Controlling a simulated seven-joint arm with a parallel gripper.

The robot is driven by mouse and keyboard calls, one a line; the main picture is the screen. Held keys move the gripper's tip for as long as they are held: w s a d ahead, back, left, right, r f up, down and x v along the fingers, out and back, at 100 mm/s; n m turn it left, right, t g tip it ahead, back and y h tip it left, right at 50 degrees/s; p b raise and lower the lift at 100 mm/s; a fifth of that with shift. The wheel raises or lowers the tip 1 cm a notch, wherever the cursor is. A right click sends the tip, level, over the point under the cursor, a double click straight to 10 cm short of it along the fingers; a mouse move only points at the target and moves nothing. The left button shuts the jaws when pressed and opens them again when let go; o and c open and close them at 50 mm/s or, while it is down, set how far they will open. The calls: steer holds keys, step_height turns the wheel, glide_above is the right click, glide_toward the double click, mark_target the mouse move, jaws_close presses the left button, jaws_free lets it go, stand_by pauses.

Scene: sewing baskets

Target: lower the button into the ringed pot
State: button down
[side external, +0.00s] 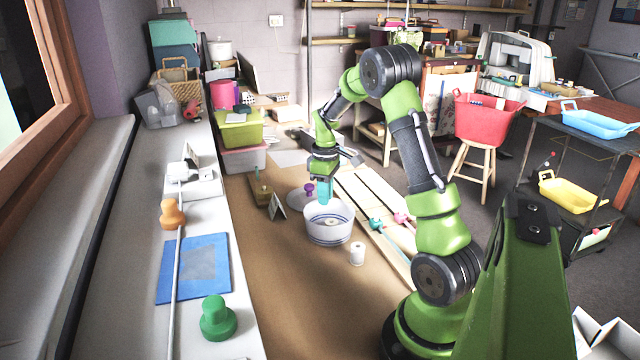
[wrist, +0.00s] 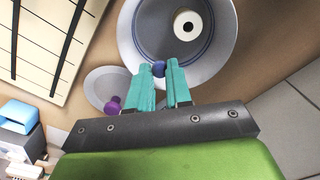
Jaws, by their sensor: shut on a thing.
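The ringed pot (side external: 328,236) is white with blue bands and stands upright on the brown work surface. It fills the top of the wrist view (wrist: 224,62). My gripper (side external: 325,200) points down over the pot's back part. In the wrist view its teal fingers (wrist: 161,70) are shut on a small dark blue round button (wrist: 159,69), held at the fingertips over the inside of the pot near its rim. In the side view I cannot make out the button. A white spool (wrist: 187,25) with a dark hole lies in the pot.
A pale lid with a purple knob (side external: 309,188) lies right behind the pot. A small white spool (side external: 357,253) stands in front of it. Slatted boards with coloured pegs (side external: 377,225) lie to the right, and a small card (side external: 277,207) stands to the left.

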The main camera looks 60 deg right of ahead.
mark_target(325, 216)
steer(key=shift+f, duration=1.35)
steer(key=shift+f, duration=2.5)
stand_by(0.6)
steer(key=c, duration=1)
jaws_free()
steer(key=shift+o, duration=0.2)
